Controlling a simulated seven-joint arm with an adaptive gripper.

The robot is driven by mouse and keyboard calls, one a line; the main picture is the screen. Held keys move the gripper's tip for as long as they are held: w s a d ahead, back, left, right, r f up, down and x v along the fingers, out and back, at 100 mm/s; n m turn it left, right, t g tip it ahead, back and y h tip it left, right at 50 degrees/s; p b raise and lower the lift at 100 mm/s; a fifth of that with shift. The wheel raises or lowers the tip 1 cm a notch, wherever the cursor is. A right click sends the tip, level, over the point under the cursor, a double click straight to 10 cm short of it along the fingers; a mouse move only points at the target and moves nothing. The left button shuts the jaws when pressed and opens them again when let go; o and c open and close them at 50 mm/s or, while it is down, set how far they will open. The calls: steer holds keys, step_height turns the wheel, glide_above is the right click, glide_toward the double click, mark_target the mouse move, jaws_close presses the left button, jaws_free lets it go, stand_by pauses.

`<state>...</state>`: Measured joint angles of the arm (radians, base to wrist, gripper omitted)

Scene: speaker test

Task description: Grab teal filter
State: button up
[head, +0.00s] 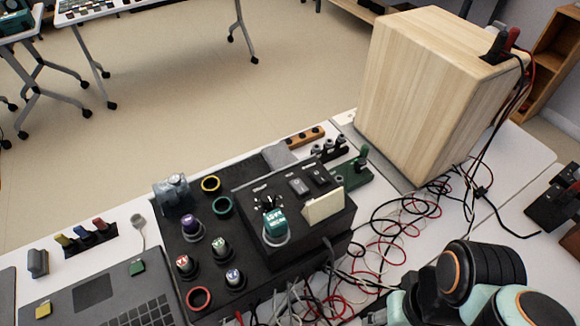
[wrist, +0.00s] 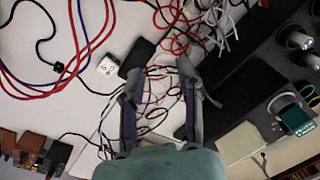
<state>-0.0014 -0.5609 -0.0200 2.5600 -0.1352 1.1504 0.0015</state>
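The teal filter (head: 275,223) is a small teal cylinder with white lettering. It sits upright on the raised black box (head: 318,230) of the speaker-test station, left of a cream panel. In the wrist view a teal piece that looks like the same filter (wrist: 296,119) shows at the right edge. My gripper (wrist: 161,68) is open and empty, with its two fingers spread above loose cables. The filter lies outside the fingers, to their right. The head view shows part of my arm at the lower right, but not my fingertips clearly.
Other labelled cylinders, purple (head: 192,228), red (head: 185,265) and green (head: 219,248), stand left of the filter. The cream panel (head: 323,206) rises close to its right. Tangled cables (head: 395,225) cover the table to the right. A large wooden box (head: 425,90) stands behind.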

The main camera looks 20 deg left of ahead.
stand_by(0.4)
steer(key=o, duration=0.5)
